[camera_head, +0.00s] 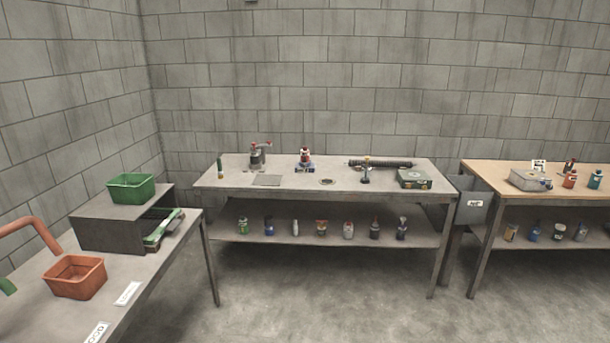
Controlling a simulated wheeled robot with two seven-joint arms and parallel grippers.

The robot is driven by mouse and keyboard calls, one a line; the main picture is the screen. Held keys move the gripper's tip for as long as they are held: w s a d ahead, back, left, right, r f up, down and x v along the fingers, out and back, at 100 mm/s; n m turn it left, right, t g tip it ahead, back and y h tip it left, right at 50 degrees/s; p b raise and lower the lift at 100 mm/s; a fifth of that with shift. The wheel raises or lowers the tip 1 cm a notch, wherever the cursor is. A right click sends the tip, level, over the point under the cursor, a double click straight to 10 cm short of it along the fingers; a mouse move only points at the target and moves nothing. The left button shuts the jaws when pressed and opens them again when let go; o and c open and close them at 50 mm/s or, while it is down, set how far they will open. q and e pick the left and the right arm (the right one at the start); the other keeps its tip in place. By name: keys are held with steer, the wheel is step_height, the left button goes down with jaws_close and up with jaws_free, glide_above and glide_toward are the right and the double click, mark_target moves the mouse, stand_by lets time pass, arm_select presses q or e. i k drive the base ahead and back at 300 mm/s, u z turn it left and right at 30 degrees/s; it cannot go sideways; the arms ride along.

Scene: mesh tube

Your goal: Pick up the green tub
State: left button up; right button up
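The green tub (131,188) sits upright on top of a dark grey box (105,234) on the left bench. It is open at the top and looks empty from here. Neither of my grippers is in view, so nothing is seen touching the tub.
An orange tub (75,278) stands on the left bench (95,312) in front of the box. A curved orange pipe (30,228) is at the left edge. A middle bench (290,182) holds small items. The floor between is clear.

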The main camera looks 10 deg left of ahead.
mark_target(127, 188)
steer(key=u, duration=0.15)
steer(key=i, duration=2)
steer(key=u, duration=1.6)
steer(key=i, duration=1.25)
steer(key=u, duration=1.1)
steer(key=i, duration=0.2)
steer(key=u, duration=0.15)
